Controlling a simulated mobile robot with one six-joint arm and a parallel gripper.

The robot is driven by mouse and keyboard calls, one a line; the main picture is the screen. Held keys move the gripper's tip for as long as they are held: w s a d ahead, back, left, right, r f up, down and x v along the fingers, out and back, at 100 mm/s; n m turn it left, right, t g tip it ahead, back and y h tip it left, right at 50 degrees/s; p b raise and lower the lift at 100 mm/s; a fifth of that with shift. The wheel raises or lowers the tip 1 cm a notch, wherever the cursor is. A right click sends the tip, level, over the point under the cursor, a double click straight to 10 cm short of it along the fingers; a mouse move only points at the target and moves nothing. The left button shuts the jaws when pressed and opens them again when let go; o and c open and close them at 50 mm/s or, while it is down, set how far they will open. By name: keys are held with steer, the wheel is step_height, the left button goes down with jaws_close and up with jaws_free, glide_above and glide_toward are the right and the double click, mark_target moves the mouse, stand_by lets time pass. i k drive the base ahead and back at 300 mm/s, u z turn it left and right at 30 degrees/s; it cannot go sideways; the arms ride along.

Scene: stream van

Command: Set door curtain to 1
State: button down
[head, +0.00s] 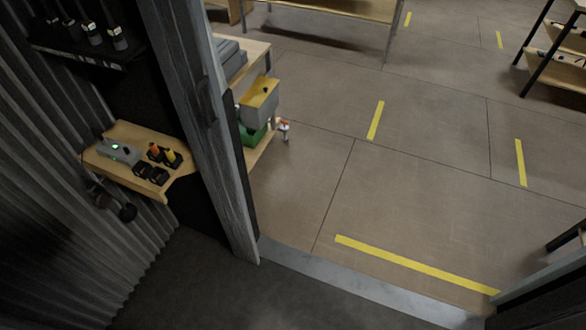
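A grey pleated surface (50,180) fills the left side of the head view and looks like hanging cloth. A narrow grey streaked panel (212,140) stands upright along the left edge of the doorway. I cannot tell which of these is the door curtain. The doorway between this panel and the grey edge piece (545,285) at lower right is uncovered, and the floor outside shows through it. My gripper is not in view.
A wooden shelf (120,165) left of the doorway holds a grey device with a green light and several small dark items. A pale sill (360,285) crosses the doorway. Outside, the concrete floor (420,190) with yellow tape strips is largely clear; shelving stands at the edges.

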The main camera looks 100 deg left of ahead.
mark_target(195, 6)
steer(key=z, duration=0.5)
steer(key=k, duration=0.15)
steer(key=u, duration=2.4)
steer(key=k, duration=0.15)
steer(key=u, duration=1.8)
steer(key=i, duration=0.55)
steer(key=u, duration=0.1)
